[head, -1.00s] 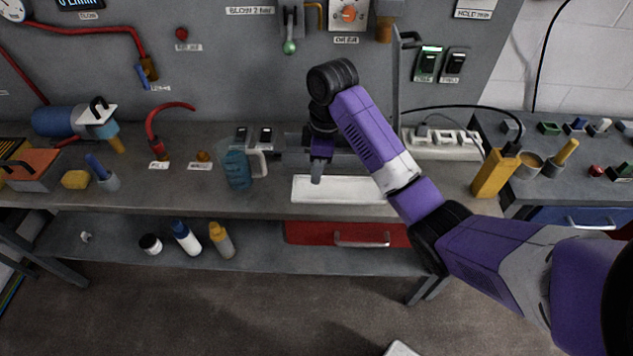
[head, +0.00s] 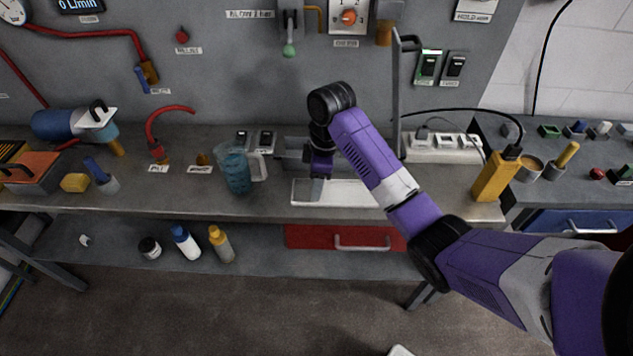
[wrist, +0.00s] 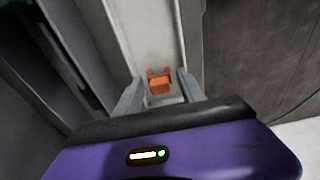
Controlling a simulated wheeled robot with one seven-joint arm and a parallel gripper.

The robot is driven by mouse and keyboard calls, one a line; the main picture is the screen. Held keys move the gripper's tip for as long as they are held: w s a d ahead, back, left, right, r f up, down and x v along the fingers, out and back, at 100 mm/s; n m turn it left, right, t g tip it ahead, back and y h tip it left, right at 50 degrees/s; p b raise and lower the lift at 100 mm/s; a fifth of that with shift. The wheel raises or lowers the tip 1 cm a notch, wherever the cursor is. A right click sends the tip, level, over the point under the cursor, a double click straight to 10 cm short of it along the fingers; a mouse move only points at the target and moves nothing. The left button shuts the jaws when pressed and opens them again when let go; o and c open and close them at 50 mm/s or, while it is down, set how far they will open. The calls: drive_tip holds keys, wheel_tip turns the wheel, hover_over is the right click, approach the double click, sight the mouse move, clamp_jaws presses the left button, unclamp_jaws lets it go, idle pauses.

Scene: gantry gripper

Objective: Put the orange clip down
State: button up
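The orange clip (wrist: 159,82) shows in the wrist view between the two grey fingers of my gripper (wrist: 159,84), over the white tray (wrist: 143,30). A narrow gap shows between the clip and each finger, so my gripper looks open around it. I cannot tell for sure whether the clip rests on the tray. In the head view, my gripper (head: 319,174) points down at the back left part of the white tray (head: 350,193), and the clip cannot be made out there.
A blue-tinted jug (head: 237,172) stands left of the tray. A power strip (head: 440,148) and a yellow holder (head: 494,176) are to the right. A grey upright post (head: 396,95) stands behind my arm. A red drawer (head: 300,236) is under the bench.

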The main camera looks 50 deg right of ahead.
drive_tip(key=shift+r, duration=0.1)
wheel_tip(320, 180, up, 12)
drive_tip(key=s+p, duration=0.1)
drive_tip(key=p, duration=0.4)
drive_tip(key=w+a+f+m+t+y, duration=0.1)
drive_tip(key=w+a+f+t, duration=0.15)
drive_tip(key=a, duration=0.65)
drive_tip(key=w+a+f+m+t+y, duration=0.1)
drive_tip(key=w+a+f+t+y, duration=0.15)
drive_tip(key=a, duration=0.55)
drive_tip(key=s+a+f+m+t, duration=0.2)
drive_tip(key=s+a+m+t, duration=0.1)
drive_tip(key=a, duration=0.8)
drive_tip(key=s+m+t+h, duration=0.3)
drive_tip(key=s+m+h, duration=0.15)
drive_tip(key=s, duration=1.35)
drive_tip(key=s+d+r+n+t, duration=0.2)
drive_tip(key=s+d+r, duration=0.3)
drive_tip(key=s+r, duration=0.6)
drive_tip(key=s, duration=0.3)
drive_tip(key=shift+s+d+r+t, duration=0.2)
drive_tip(key=shift+s+r+t, duration=0.05)
drive_tip(key=shift+t, duration=0.15)
